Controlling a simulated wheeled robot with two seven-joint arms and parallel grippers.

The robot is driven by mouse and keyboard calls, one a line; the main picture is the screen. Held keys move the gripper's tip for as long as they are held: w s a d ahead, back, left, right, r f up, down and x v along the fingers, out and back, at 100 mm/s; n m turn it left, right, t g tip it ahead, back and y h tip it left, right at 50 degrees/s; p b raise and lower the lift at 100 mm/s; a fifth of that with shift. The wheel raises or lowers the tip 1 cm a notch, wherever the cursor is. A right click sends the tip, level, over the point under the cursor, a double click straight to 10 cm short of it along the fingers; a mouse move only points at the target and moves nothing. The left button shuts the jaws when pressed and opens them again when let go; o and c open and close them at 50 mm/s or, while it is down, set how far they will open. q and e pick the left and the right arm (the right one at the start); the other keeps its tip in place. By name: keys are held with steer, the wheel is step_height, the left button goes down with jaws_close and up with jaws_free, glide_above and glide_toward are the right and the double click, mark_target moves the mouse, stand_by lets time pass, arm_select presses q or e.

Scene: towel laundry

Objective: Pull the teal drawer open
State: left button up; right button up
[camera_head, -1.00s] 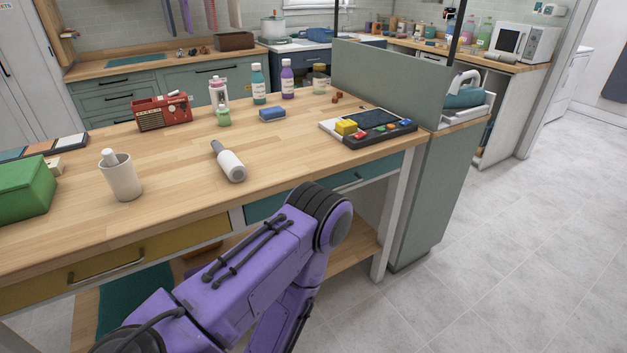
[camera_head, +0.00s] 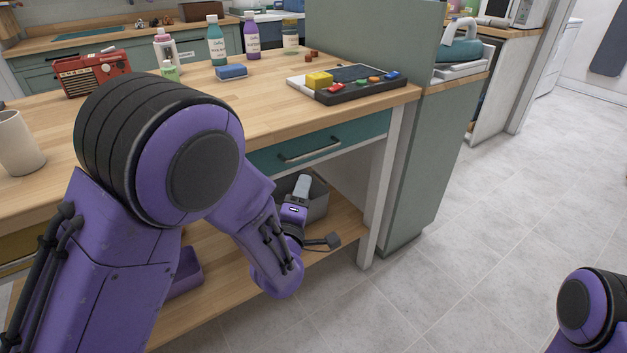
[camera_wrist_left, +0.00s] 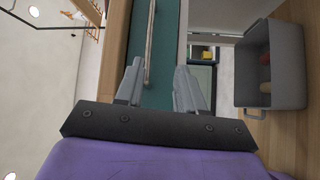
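The teal drawer (camera_head: 350,137) is under the right part of the wooden table and looks shut. Its dark bar handle (camera_head: 310,150) runs across the front. In the left wrist view the teal drawer front (camera_wrist_left: 169,45) and the handle (camera_wrist_left: 151,40) lie ahead of my left gripper (camera_wrist_left: 158,72). The two grey fingers are apart with nothing held. The handle's near end shows between the fingertips, closer to the left one; contact cannot be told. In the head view my left gripper (camera_head: 302,186) is just below the drawer. My right gripper is out of view.
A grey bin (camera_head: 318,206) stands on the lower shelf (camera_head: 345,222) behind my left gripper; it also shows in the wrist view (camera_wrist_left: 285,95). A white table leg (camera_head: 379,195) and green panel (camera_head: 415,170) stand to the right. The floor (camera_head: 480,240) there is clear.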

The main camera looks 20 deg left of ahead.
arm_select(q)
steer(key=w+r, duration=0.2)
glide_toward(314, 156)
steer(key=w+r, duration=0.4)
steer(key=shift+w+d+r+t+p, duration=0.2)
steer(key=shift+w+t+p, duration=0.05)
steer(key=shift+t+p, duration=0.05)
steer(key=shift+c, duration=0.3)
jaws_close()
